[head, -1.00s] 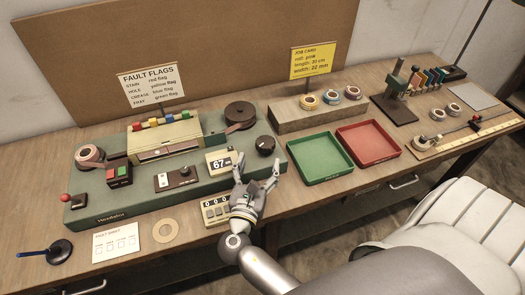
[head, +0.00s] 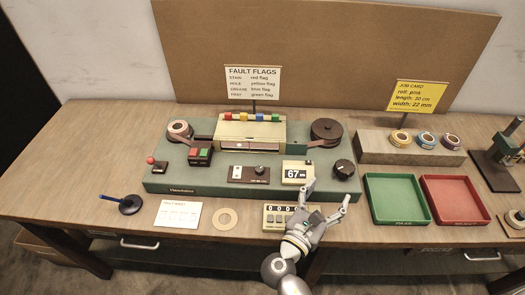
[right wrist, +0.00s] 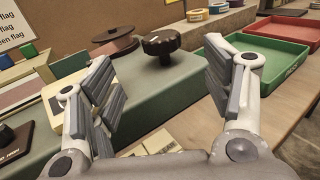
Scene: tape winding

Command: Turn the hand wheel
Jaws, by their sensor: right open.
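The black hand wheel (head: 344,169) is a round lobed knob at the right end of the green winding machine (head: 210,185). In the right wrist view the hand wheel (right wrist: 161,45) stands upright on its stem, ahead of and between my open fingers. My right gripper (head: 328,192) is open and empty, in front of the machine's right end and nearer than the wheel, not touching it. In the right wrist view the gripper (right wrist: 163,85) has both fingers spread wide. My left gripper is not in view.
A display reading 67 (head: 296,173) stands left of the wheel. A counter (head: 280,215) lies partly behind my right gripper. A green tray (head: 397,199) and a red tray (head: 453,200) stand to the right. A dark reel (head: 326,130) sits behind the wheel.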

